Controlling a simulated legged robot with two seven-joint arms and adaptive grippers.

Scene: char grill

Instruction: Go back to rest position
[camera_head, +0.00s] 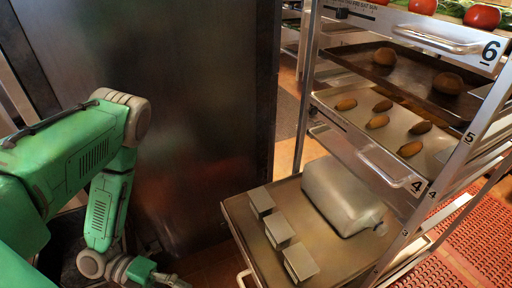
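My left arm, green with pale joints, comes in from the left and bends downward. My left gripper (166,279) is at the bottom edge, low in front of the dark metal panel (190,110). It is partly cut off, and its opening is too small to make out. It appears clear of the pulled-out tray (238,222) to its right. My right gripper is out of view.
A rack with numbered shelves stands at right. The low tray holds a grey container (340,195) and small metal boxes (278,230). Higher trays hold potato-like items (410,149) and buns (448,83); tomatoes (482,16) sit on top. A red mat (485,235) covers the right floor.

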